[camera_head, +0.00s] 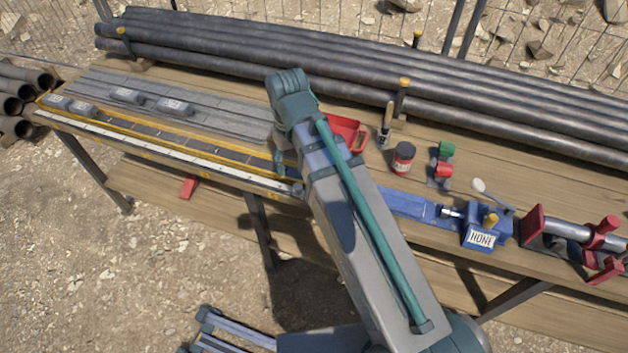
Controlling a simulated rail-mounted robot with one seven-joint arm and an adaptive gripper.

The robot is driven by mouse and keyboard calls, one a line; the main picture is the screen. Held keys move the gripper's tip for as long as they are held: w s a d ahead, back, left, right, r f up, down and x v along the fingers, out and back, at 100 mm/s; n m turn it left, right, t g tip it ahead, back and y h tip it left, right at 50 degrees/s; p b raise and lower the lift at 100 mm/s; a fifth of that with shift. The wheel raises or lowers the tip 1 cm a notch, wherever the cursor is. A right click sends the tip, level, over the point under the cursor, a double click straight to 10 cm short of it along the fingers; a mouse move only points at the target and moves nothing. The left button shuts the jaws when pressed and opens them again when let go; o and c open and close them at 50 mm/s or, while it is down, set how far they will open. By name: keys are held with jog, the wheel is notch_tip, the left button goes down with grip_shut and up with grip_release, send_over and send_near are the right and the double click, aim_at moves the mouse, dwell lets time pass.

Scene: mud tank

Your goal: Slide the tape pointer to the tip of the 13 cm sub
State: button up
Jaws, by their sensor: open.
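A white tape strip (150,150) with marks runs along the front edge of the bench at left, beside a yellow-edged dark channel (165,136). I cannot make out a tape pointer; my arm covers the strip's right end. Several small grey labelled blocks (175,106) lie on and beside the grey slats; their labels are too small to read. I cannot tell which thing is the 13 cm sub. My gripper (282,166) hangs below my bent arm near the right end of the channel, mostly hidden by the arm. It is open, and I see nothing in it.
Long dark pipes (250,55) lie along the back between yellow-capped posts. Right of my arm are a red tray (345,131), a red can (403,158), a blue block marked "HONE" (482,235) and red clamps (603,230) around a metal bar.

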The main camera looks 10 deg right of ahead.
aim_at(298, 186)
jog(key=shift+d+f+p, duration=0.15)
jog(key=shift+f+p, duration=0.05)
jog(key=shift+f, duration=1.4)
jog(key=shift+d+f+p, duration=0.2)
jog(key=shift+f+p, duration=0.05)
jog(key=shift+f, duration=1.3)
jog(key=shift+d+f+p, duration=0.15)
jog(key=shift+f+p, duration=0.05)
jog(key=shift+f, duration=1.4)
jog(key=shift+c, duration=0.2)
grip_shut()
